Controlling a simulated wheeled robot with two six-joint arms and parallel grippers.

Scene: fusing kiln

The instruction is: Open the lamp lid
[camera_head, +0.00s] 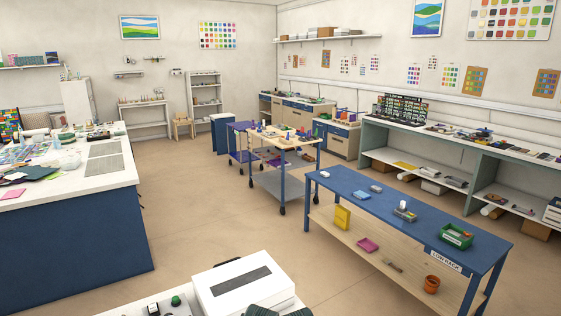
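Neither of my grippers shows in the head view. I cannot tell for sure which thing is the lamp. A white box (222,305) stands at the bottom centre, close to me, cut off by the lower edge. Its flat white top (218,281) carries a long dark grey strip (240,289) and looks shut. Any hinge or handle on it is too small to make out or out of frame.
A small panel with a green knob (176,300) sits left of the box. A dark ribbed thing (262,311) lies at its front edge. A blue table (335,183) stands right, a white-topped bench (75,182) left, wheeled carts (290,184) beyond. Open floor (200,205) lies between.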

